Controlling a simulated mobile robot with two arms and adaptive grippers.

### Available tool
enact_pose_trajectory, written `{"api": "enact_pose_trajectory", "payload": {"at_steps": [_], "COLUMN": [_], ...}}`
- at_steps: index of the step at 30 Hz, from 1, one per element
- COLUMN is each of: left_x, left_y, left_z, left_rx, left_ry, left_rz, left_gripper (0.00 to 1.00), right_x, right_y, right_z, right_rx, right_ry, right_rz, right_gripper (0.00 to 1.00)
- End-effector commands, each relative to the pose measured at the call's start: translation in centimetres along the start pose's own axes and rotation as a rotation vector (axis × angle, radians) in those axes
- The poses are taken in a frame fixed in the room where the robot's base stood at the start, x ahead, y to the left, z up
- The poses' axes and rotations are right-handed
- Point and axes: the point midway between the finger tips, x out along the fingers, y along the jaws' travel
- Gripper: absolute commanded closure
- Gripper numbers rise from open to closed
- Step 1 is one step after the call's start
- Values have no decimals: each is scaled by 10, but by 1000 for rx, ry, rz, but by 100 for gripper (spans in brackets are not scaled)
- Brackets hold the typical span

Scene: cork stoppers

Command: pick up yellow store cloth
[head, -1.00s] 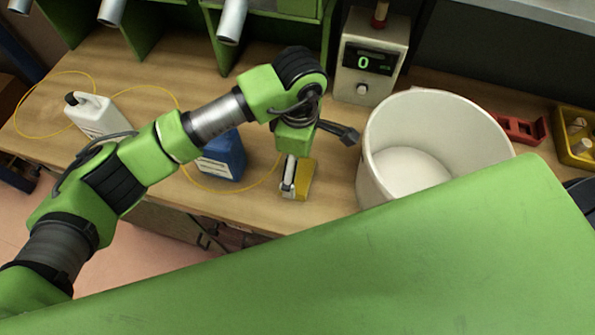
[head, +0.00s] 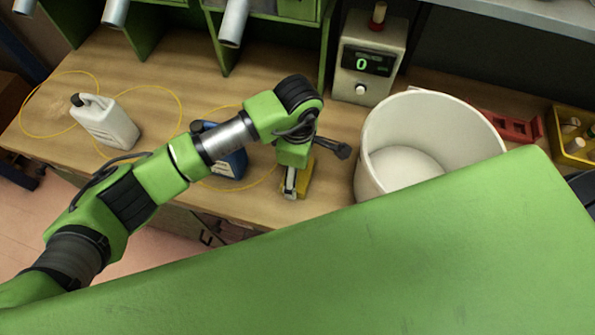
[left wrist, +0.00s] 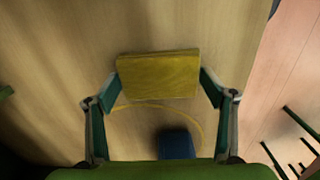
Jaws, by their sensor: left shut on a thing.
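The yellow store cloth (left wrist: 158,76) is a flat, folded block, held between the two fingers of my left gripper (left wrist: 160,90) in the left wrist view. In the head view the cloth (head: 305,180) shows beside the fingers of my left gripper (head: 290,184), near the front edge of the bench. The gripper is shut on it. I cannot tell whether the cloth touches the bench top. My right gripper does not show.
A white bucket (head: 376,160) stands right of the left gripper. A blue container (head: 232,163) is partly hidden behind my arm. A display box (head: 366,68) stands behind.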

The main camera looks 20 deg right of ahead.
Motion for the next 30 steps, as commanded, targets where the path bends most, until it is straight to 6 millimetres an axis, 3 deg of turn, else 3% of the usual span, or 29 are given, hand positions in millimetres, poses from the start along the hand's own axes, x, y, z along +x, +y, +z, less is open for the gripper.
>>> {"api": "enact_pose_trajectory", "payload": {"at_steps": [8, 14, 23, 30], "left_x": [-8, -33, -91, -111], "left_y": [1, -2, -53, -103], "left_z": [0, -1, -1, 0], "left_rx": [0, 2, 6, 5], "left_ry": [0, 1, 3, 1], "left_rz": [4, 4, 8, 5], "left_gripper": [42, 42, 42, 42], "right_x": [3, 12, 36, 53], "right_y": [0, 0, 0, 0], "right_z": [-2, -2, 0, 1], "right_rx": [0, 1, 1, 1], "right_ry": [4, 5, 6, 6], "right_rz": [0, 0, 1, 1], "right_gripper": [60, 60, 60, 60]}}
